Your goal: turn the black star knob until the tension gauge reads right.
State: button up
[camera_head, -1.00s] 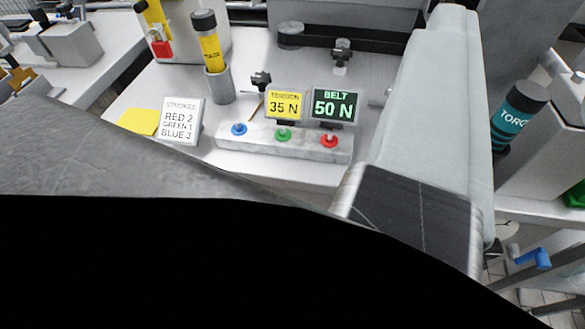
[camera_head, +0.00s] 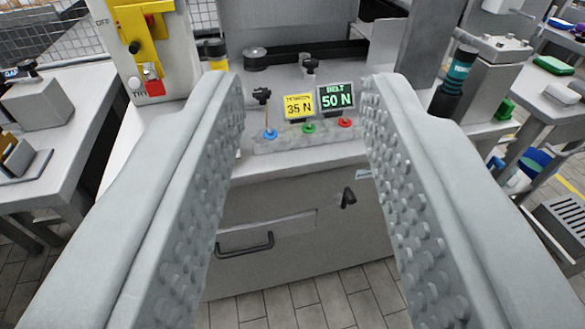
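A black star knob (camera_head: 262,96) stands on a thin stem behind the blue button, left of the yellow tension gauge (camera_head: 299,106), which reads 35 N. A second black star knob (camera_head: 311,66) stands farther back, above the gauge. The green-lettered belt display (camera_head: 336,99) beside the gauge reads 50 N. My gripper (camera_head: 301,88) is open and empty. Its two studded grey fingers frame the panel from left and right, and nothing is between them in contact. The left finger hides the bench just left of the knob.
A grey block with blue, green and red buttons (camera_head: 309,127) sits in front of the displays. A yellow switch plate (camera_head: 140,40) with a red padlock is at left. A teal-banded bottle (camera_head: 455,80) stands at right. A drawer handle (camera_head: 245,244) is below the bench.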

aim_at(310, 63)
jog(key=i+j+z, duration=0.25)
jog(key=j, duration=0.3)
jog(key=i+j+z, duration=0.25)
jog(key=i+j, duration=0.15)
jog(key=j, duration=0.25)
